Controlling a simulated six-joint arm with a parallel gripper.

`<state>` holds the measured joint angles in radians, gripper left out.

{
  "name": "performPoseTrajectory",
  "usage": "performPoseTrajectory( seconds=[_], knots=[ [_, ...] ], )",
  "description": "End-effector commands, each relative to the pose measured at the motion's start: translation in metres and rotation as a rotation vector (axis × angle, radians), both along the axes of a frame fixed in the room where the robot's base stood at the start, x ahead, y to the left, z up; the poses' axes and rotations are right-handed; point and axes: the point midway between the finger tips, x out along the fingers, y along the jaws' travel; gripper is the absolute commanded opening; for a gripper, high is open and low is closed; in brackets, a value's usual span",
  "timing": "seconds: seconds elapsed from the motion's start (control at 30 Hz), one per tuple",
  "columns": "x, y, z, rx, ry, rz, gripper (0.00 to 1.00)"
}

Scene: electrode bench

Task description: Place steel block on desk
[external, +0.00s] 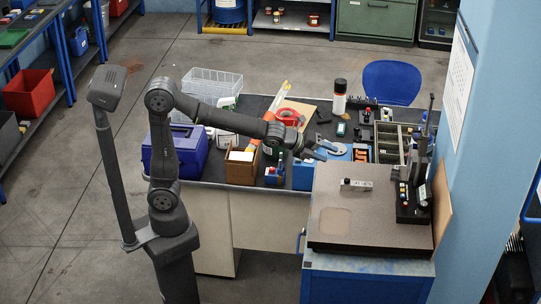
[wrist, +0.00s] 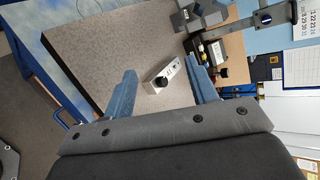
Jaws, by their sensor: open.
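The steel block (external: 356,184) is a small, light grey bar with dark holes. It lies on the speckled granite plate (external: 337,222) on the blue cabinet. In the wrist view the block (wrist: 163,75) shows between and beyond my fingers, tilted in the picture and not touched by them. My gripper (external: 322,150) is open and empty, above the far left corner of the plate, short of the block. The desk (external: 252,103) has a dark top and stands behind and left of the plate, crowded with tools and boxes.
A dark measuring stand (external: 414,200) stands at the plate's right edge, close to the block. The plate's front is clear.

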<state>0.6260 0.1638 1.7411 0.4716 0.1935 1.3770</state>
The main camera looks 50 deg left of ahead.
Motion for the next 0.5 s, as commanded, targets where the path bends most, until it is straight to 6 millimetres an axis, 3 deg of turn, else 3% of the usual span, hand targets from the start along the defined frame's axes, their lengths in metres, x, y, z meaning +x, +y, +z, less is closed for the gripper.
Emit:
performPoseTrajectory(
  seconds=[0.3, 0.5],
  knots=[
    [-0.017, -0.003, 0.022, -0.646, 0.576, 0.530, 0.53],
    [-0.037, -0.014, 0.033, -0.933, 0.892, 0.798, 0.53]
  ],
)
